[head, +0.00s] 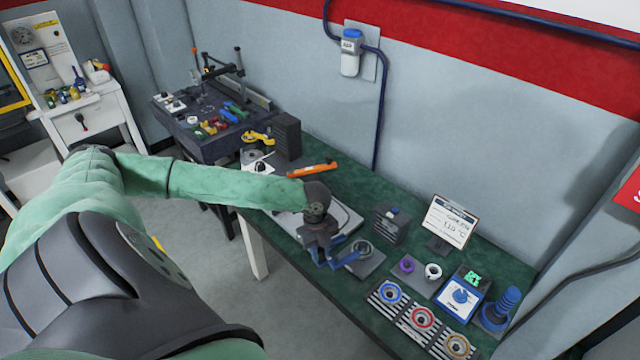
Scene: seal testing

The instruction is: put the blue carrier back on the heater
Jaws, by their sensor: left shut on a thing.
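My left gripper (320,252) reaches over the bench from the left and points down. It is shut on the blue carrier (348,252), whose blue arms show beside and in front of the fingers. A round metal ring (362,247) shows at the carrier's right end, above or on a grey block (370,263). I cannot tell whether the carrier touches that block, or which unit is the heater. My gripper hides part of the carrier. My right gripper is not in view.
On the green bench (300,285), a striped rack (405,312) holds blue, red and tan rings. A dark box (390,225), a display sign (450,222), a blue-and-white device (462,296) and a blue stepped cone (502,308) stand to the right. An orange-handled tool (312,169) lies behind my gripper.

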